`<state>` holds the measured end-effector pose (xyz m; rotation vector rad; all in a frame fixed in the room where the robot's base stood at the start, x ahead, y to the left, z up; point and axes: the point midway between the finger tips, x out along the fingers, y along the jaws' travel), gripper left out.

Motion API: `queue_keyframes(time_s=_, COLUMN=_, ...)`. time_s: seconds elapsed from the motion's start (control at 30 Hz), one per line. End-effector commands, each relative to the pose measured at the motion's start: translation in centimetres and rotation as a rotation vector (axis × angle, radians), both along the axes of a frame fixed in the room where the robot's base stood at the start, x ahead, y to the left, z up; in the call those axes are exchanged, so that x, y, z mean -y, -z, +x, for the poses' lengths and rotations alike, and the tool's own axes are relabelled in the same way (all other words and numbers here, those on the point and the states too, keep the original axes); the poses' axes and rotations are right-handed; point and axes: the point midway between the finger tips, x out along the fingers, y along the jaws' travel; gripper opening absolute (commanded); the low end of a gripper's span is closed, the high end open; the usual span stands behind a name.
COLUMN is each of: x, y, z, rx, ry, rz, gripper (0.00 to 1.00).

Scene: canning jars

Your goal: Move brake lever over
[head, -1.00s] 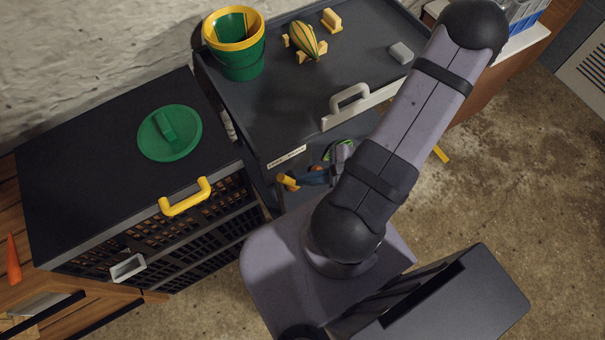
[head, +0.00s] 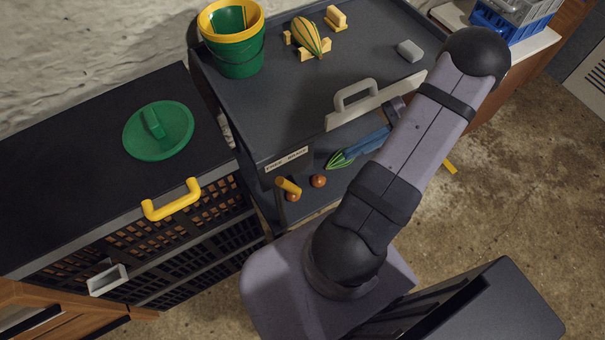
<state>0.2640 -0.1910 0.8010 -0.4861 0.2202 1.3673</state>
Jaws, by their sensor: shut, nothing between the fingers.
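The brake lever (head: 289,187), a dark shaft with a yellow grip, sticks out at the lower left front of the dark grey cart (head: 290,105), just under a small white label. The grip points to the left end of the label's edge and slants slightly down to the right. My forearm hides part of the shelf.
Two brown balls lie near the lever, one clear (head: 318,181). The cart top holds a green and yellow bucket (head: 237,62), a striped gourd (head: 306,36) and a grey block (head: 410,50). A black crate unit with a yellow handle (head: 172,200) stands left.

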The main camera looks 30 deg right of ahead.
Motion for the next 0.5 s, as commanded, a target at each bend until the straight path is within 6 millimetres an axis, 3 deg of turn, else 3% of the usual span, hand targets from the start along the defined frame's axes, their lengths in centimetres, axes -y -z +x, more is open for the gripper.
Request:
queue_keyframes(time_s=0.13, x=-0.60, y=-1.12, z=-0.24, rx=-0.092, ry=0.032, rz=0.071, gripper=0.00)
queue_keyframes(time_s=0.5, x=-1.19, y=-0.83, z=-0.03, rx=-0.121, ry=0.047, rz=0.076, gripper=0.00)
